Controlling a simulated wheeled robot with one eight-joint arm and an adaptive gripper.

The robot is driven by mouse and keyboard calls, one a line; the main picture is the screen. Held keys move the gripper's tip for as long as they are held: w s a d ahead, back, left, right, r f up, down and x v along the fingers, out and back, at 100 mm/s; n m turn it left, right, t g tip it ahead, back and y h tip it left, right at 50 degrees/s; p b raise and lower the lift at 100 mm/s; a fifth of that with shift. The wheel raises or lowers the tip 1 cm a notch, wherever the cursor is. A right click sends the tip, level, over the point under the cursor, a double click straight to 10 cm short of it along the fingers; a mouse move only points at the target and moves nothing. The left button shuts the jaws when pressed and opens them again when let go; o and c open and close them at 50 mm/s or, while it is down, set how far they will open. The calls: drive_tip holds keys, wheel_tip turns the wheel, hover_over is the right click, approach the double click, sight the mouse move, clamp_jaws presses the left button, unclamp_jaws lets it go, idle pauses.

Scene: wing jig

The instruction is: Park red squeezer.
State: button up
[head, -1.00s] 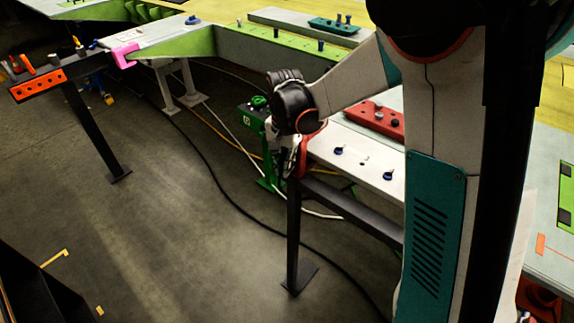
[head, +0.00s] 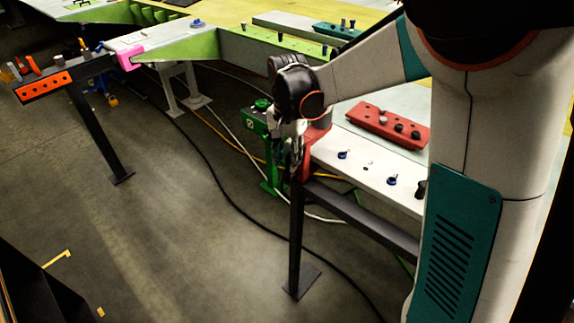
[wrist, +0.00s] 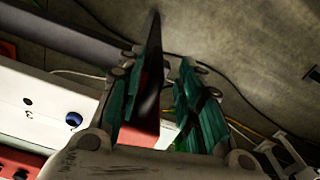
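The red squeezer (head: 317,137) appears at the near left end of the white spar, partly hidden behind my gripper (head: 288,150). In the wrist view, a red block (wrist: 153,98), which looks like part of the squeezer, shows between the teal fingers of my gripper (wrist: 160,95). It lies close to the left finger, with a narrow gap before the right finger. The fingers look spread, and I see no clear grip on both sides. A dark tapering shape crosses in front of the red; I cannot tell what it belongs to.
The white spar (head: 372,172) carries blue knobs, with a red block tray (head: 385,128) behind. A dark post (head: 296,240) stands below its end. A green box (head: 256,120) is just left of my gripper. An orange holed rack (head: 45,85) stands far left. Cables cross the open floor.

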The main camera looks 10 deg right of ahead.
wheel_tip(320, 180, up, 8)
drive_tip(key=shift+f, duration=0.15)
idle(0.4)
drive_tip(key=shift+s+d, duration=0.1)
drive_tip(key=shift+s, duration=0.15)
drive_tip(key=s+d+f+n+t+b, duration=0.2)
drive_tip(key=s+n+t+b, duration=0.1)
drive_tip(key=s, duration=0.8)
drive_tip(key=s+d+f+n+t+b, duration=0.2)
drive_tip(key=s+d+n+t+b, duration=0.1)
drive_tip(key=s, duration=0.7)
drive_tip(key=shift+s+n+t, duration=0.35)
drive_tip(key=shift+n+t, duration=0.25)
drive_tip(key=shift+n, duration=0.7)
